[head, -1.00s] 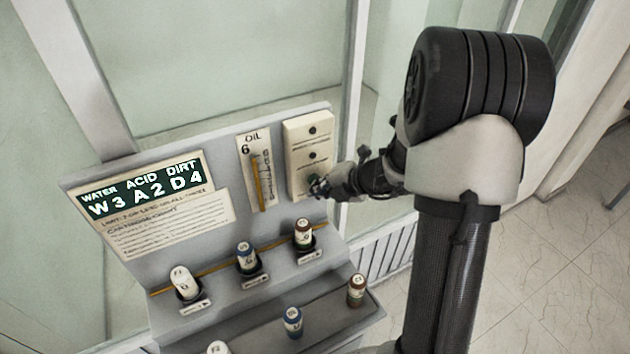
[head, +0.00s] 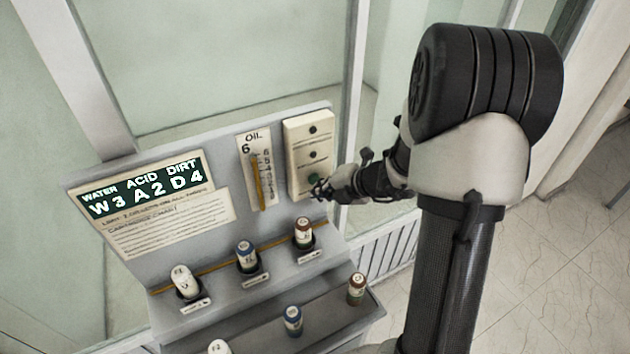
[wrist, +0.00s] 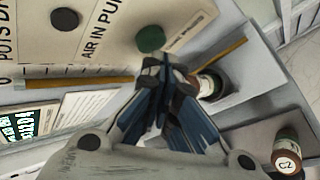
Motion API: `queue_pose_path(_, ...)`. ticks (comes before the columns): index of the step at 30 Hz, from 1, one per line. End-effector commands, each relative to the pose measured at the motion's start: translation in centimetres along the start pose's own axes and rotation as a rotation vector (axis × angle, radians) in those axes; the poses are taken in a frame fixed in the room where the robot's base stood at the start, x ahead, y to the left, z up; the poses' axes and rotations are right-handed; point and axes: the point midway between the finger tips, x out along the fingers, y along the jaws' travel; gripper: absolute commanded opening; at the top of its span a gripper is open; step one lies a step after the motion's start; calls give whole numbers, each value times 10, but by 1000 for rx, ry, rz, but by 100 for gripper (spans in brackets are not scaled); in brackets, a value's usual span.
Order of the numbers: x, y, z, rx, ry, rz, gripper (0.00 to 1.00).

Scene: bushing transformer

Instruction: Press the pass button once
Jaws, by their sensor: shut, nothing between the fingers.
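A cream button panel (head: 301,133) stands upright at the right end of the grey console. It carries two dark round buttons, the upper (head: 313,129) and the middle (head: 313,154), and a green round button (head: 313,178) at the bottom. No "pass" wording can be read. The green button also shows in the wrist view (wrist: 150,39), just beyond the fingertips. My gripper (head: 322,188) is shut and empty, a little right of and below the green button. In the wrist view my gripper (wrist: 166,72) appears apart from it, though the exact gap is hard to judge.
A green-and-white display (head: 143,188) reads W3 A2 D4. An oil gauge (head: 257,172) marked 6 stands left of the panel. Capped bottles (head: 304,233) sit in the console's holders below, and several more (head: 293,320) stand on the lower shelf.

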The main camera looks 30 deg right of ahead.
Motion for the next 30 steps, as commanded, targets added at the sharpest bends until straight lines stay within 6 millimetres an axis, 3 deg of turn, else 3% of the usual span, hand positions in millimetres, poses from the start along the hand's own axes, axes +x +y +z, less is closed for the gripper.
queue_pose_path(15, -36, -26, -25, 1, -2, -1, 0)
queue_pose_path(30, -38, -28, -28, -1, -1, 0, 0)
